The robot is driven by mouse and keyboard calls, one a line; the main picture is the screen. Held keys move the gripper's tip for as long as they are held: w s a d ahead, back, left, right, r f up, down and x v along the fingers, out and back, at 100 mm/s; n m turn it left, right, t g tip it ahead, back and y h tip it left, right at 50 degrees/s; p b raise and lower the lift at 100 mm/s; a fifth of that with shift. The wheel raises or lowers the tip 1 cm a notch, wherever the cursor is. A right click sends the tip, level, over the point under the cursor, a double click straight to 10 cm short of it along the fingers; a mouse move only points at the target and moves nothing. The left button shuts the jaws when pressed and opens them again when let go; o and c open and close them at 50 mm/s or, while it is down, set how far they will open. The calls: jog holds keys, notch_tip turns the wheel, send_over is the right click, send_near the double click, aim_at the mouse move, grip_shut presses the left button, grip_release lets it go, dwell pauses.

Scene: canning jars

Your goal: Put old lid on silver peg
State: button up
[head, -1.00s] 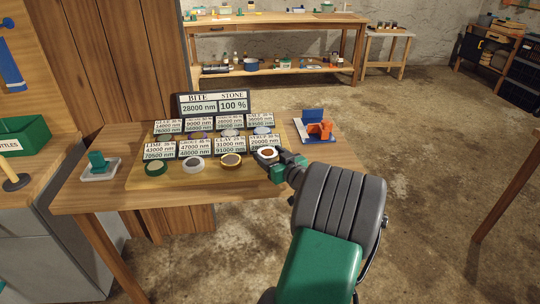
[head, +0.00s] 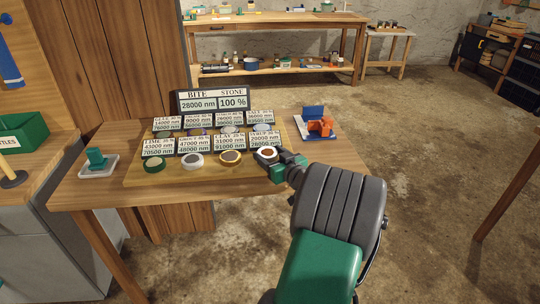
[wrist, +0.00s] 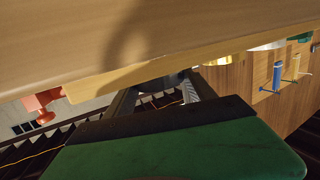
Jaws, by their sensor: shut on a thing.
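My gripper (head: 268,154) is at the right end of the front row of discs on the table. I cannot make out a silver peg or a jar in either view.
The wooden table (head: 80,194) holds a tan board (head: 135,180) with labelled plates and more discs. A display (head: 212,102) reads 28000 nm and 100 %. An orange-and-blue device (head: 318,127) stands at right, a green-handled block (head: 97,161) at left. Open floor lies right.

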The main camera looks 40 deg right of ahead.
jog(key=o, duration=1.4)
jog(key=v, duration=0.7)
jog(key=shift+s, duration=0.4)
jog(key=shift+a+f, duration=0.1)
